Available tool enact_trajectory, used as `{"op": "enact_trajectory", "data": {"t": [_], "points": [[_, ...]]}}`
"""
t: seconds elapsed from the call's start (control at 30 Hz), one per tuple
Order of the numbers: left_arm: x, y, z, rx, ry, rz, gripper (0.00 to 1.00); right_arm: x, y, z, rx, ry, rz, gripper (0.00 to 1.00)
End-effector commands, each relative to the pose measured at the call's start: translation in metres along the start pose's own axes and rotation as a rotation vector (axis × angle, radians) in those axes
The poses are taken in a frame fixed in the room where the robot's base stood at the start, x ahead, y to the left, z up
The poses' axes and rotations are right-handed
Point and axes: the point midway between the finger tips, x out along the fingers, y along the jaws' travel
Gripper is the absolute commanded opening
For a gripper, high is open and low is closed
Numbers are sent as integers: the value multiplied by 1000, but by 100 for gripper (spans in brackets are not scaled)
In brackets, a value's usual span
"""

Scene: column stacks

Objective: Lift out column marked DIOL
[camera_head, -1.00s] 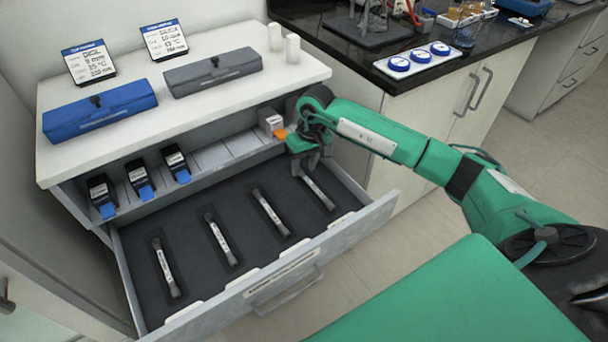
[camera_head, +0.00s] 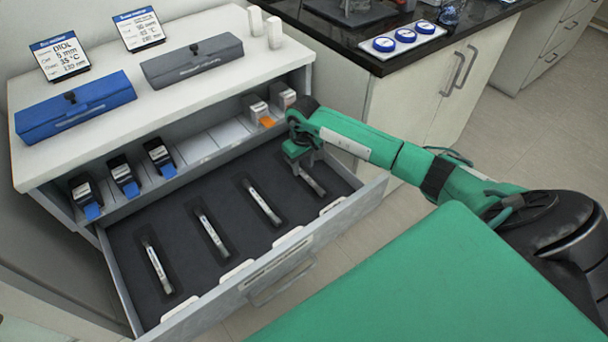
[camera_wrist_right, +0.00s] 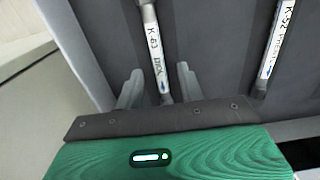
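The open drawer (camera_head: 180,240) holds several slim columns in dark slots. The rightmost column (camera_head: 314,184) lies partly under my right gripper (camera_head: 303,165). In the right wrist view this column (camera_wrist_right: 152,45) has a white label reading K-63 and what looks like DIOL. It lies between the two fingers of the right gripper (camera_wrist_right: 158,84), which are open and spread on either side of it. The neighbouring column (camera_wrist_right: 275,45) is labelled K-52, its name hard to read. A sign (camera_head: 62,57) on the cabinet top reads DIOL, 5 mm, 35 °C. My left gripper is out of view.
A blue case (camera_head: 75,107) and a grey case (camera_head: 192,60) stand on the white cabinet top. Blue-tabbed holders (camera_head: 123,176) and an orange-tabbed one (camera_head: 258,110) sit on the shelf behind the drawer. The drawer's front wall (camera_head: 280,262) rises nearby.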

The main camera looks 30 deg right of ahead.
Motion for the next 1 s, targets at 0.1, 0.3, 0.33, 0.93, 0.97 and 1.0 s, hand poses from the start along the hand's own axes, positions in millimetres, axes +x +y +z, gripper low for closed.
{"op": "enact_trajectory", "data": {"t": [0.1, 0.3, 0.33, 0.93, 0.97, 1.0], "points": [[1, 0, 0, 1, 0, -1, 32, 19, 1, 2, 1, -2, -3, 39], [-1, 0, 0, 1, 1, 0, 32, 32, 2, 2, 0, 0, 0, 39], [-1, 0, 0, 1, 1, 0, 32, 32, 2, 2, 0, 1, 0, 39], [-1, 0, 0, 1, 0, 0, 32, 31, 2, 1, 0, 2, 0, 0], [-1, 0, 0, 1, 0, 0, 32, 31, 2, 1, 0, 2, 0, 0], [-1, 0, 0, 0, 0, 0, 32, 31, 2, 1, 0, 2, 0, 0]]}}
